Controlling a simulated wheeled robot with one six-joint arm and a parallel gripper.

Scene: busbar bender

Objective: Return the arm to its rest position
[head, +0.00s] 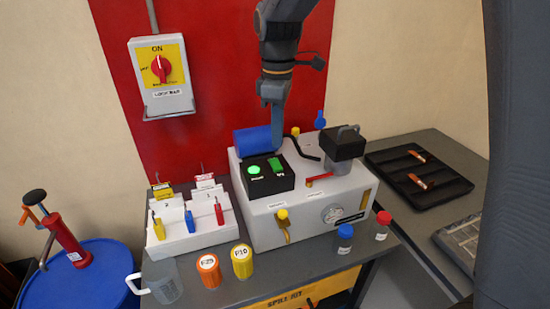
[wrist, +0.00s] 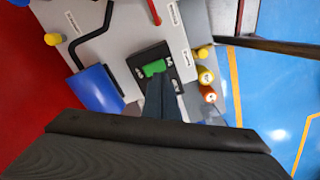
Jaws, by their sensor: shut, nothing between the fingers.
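My arm reaches down from the top of the head view, in front of the red wall panel. My gripper (head: 277,147) points straight down, shut and empty, at the black button box (head: 268,182) on the grey bending machine (head: 320,205). The box carries a lit round green button (head: 254,170) and a green rocker switch (head: 275,165). In the wrist view the closed fingers (wrist: 157,82) end at the green switch (wrist: 154,68) and partly cover the box. Whether the tips touch the switch I cannot tell.
A black clamp head (head: 342,143) is to the right. A lockout switch (head: 160,68) hangs upper left.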

